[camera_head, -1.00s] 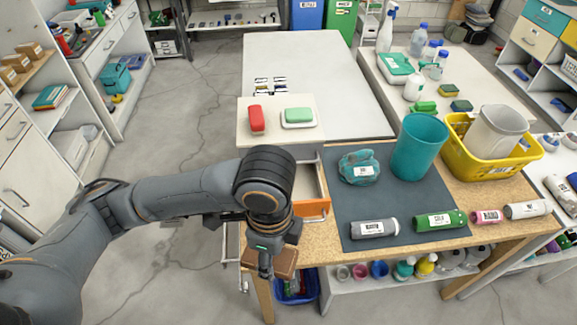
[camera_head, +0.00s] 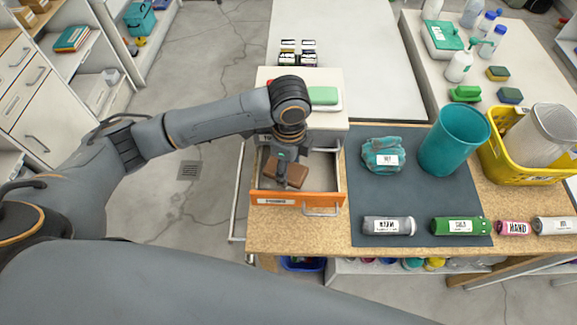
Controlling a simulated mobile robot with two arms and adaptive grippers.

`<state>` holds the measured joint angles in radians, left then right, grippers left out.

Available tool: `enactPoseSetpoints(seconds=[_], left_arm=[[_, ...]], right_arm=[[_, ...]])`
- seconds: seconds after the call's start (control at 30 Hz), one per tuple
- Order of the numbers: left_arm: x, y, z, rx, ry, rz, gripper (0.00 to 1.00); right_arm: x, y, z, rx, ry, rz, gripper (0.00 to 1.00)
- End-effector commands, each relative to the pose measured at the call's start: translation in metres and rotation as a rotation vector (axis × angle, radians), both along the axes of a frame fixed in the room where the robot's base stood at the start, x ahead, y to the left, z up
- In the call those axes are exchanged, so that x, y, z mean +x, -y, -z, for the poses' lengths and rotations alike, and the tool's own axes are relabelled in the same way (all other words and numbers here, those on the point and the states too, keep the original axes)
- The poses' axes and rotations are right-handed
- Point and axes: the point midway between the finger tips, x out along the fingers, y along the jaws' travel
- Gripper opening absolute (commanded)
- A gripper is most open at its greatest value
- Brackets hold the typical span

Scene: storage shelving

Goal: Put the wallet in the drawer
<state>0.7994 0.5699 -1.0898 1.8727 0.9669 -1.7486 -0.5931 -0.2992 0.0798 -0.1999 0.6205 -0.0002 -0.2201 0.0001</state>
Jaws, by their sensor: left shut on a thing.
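The wallet (camera_head: 298,181) is a flat brown block. My left gripper (camera_head: 283,182) is shut on it and holds it over or inside the open drawer. The drawer (camera_head: 297,198) has an orange front with a label and a metal handle, and its light inside shows around the wallet. I cannot tell whether the wallet touches the drawer floor. The gripper and arm hide part of the drawer's back. My right gripper is not in view; a large grey arm link of mine crosses the bottom of the view.
A dark mat (camera_head: 410,160) right of the drawer holds a teal cup (camera_head: 454,140), a teal cloth (camera_head: 383,155) and labelled rolls. A yellow basket (camera_head: 520,163) stands at the right. A green-topped item (camera_head: 323,96) sits on the white board behind the drawer.

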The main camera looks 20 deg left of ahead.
Motion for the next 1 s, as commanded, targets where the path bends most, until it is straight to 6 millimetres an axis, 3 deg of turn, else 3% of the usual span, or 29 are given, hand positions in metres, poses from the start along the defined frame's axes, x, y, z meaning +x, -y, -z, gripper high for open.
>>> enactPoseSetpoints(seconds=[0.33,0.53,0.93,0.97,1.0], left_arm=[[0.023,-0.01,0.031,0.0,-0.001,-0.001,0.24],[0.022,-0.009,0.056,-0.001,0.001,0.001,0.24],[0.022,-0.009,0.063,-0.001,0.002,0.001,0.24],[0.022,-0.009,0.062,-0.001,0.003,0.001,0.62],[0.022,-0.009,0.062,-0.001,0.003,0.001,0.65]], right_arm=[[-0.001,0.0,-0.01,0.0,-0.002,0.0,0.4],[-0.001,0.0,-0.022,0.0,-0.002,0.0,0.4],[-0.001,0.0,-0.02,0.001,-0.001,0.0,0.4],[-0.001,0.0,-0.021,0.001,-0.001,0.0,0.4],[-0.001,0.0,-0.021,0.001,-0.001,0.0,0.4]])
